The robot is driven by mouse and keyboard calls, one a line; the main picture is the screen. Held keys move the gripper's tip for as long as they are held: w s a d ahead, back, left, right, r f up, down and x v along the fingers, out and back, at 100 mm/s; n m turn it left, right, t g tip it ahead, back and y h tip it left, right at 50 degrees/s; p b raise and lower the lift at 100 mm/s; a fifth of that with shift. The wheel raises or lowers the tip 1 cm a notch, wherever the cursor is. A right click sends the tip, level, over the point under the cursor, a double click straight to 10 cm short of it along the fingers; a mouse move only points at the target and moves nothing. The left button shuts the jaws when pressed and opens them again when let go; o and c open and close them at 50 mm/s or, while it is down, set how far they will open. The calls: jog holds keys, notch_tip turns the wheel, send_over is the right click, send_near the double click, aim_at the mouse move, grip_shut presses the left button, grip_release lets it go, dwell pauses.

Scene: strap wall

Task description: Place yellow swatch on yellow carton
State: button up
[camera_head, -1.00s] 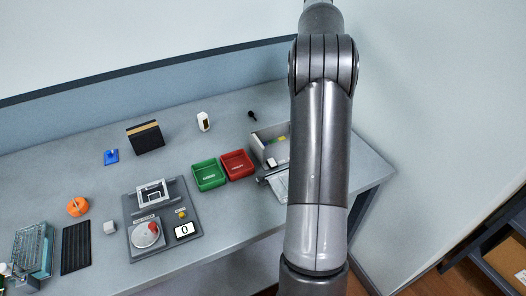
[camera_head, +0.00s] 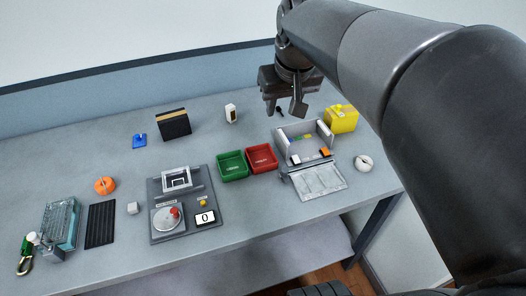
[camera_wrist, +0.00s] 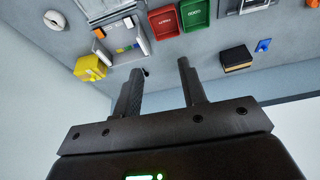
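The yellow carton (camera_head: 341,119) stands at the right of the table, beside a grey open box; it also shows at upper left in the wrist view (camera_wrist: 91,69). A small yellow part shows on its top, too small to make out. The grey box (camera_head: 285,150) holds small flat coloured pieces, among them blue, green and a yellowish one (camera_head: 308,136) that may be the yellow swatch. My gripper (camera_head: 284,106) is in the air above the back of the table, left of the carton. In the wrist view its fingers (camera_wrist: 158,75) are apart with nothing between them.
A red bin (camera_head: 262,158) and a green bin (camera_head: 232,165) stand left of the grey box. A white ring (camera_head: 364,163) lies right of it. A black box (camera_head: 174,123) and a white-and-dark item (camera_head: 231,114) stand behind. The back middle table is mostly clear.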

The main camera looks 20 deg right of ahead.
jog(key=s+a+f, duration=0.3)
jog(key=s, duration=0.3)
jog(key=s+a+f+t, duration=0.1)
jog(key=s+a+f, duration=0.2)
jog(key=s, duration=0.3)
jog(key=shift+a+f+t, duration=0.15)
jog(key=shift+f+t, duration=0.15)
jog(key=shift+f, duration=0.2)
dwell(0.3)
